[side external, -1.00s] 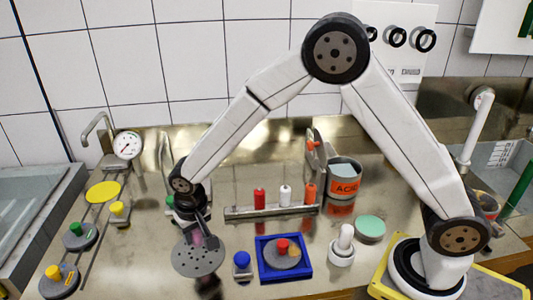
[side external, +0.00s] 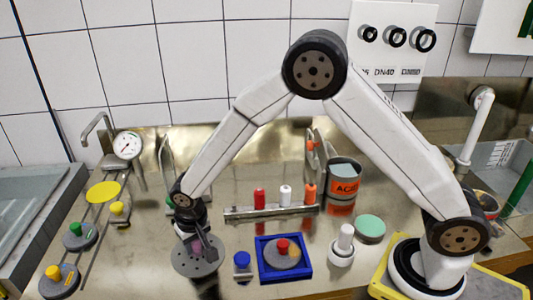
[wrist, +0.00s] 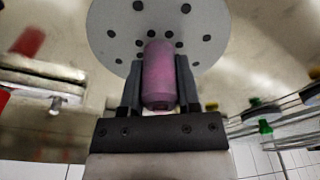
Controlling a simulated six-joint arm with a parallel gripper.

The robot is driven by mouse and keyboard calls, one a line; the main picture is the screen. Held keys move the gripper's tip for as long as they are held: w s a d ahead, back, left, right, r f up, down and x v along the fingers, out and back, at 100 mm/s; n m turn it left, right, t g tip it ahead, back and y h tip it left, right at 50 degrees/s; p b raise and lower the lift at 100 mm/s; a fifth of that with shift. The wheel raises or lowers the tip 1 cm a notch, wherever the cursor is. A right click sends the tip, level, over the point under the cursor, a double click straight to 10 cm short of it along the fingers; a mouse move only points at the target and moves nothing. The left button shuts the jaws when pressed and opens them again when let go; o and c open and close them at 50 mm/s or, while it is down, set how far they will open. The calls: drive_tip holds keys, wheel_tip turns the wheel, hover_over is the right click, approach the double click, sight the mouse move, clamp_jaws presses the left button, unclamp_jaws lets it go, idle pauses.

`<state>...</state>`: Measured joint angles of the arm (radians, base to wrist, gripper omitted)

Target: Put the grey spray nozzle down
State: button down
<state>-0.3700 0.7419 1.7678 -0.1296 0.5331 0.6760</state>
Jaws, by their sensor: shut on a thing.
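The grey spray nozzle (side external: 183,263) is a round, flat disc with several small holes and a pink-purple cylindrical grip. It is at the front left of the steel worktop in the side view, with a dark patch just below it. My gripper (side external: 198,248) points down over it. In the wrist view my gripper (wrist: 159,80) is shut on the pink grip, one finger on each side. The disc (wrist: 120,30) shows beyond the fingertips. I cannot tell whether the nozzle touches the worktop.
A blue-knobbed piece (side external: 242,264) and a blue square tray (side external: 307,270) stand close to the right. At left are yellow- and green-knobbed discs (side external: 59,280) along rails. A rack (side external: 270,211) with red, white and orange pieces and an acid can (side external: 344,188) stand behind.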

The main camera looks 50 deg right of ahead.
sight(197, 241)
drive_tip(key=shift+f, duration=0.15)
drive_tip(key=shift+c, duration=1.6)
unclamp_jaws()
drive_tip(key=r, duration=0.4)
drive_tip(key=s+r, duration=0.1)
drive_tip(key=r, duration=0.7)
drive_tip(key=shift+s+a+r, duration=0.1)
drive_tip(key=shift+s+a, duration=0.1)
drive_tip(key=shift+s, duration=0.05)
drive_tip(key=s+d+f+n+t, duration=0.1)
drive_tip(key=s+d+f+n, duration=0.1)
drive_tip(key=s+d, duration=1.3)
drive_tip(key=shift+s+d+f, duration=0.25)
drive_tip(key=shift+d, duration=0.55)
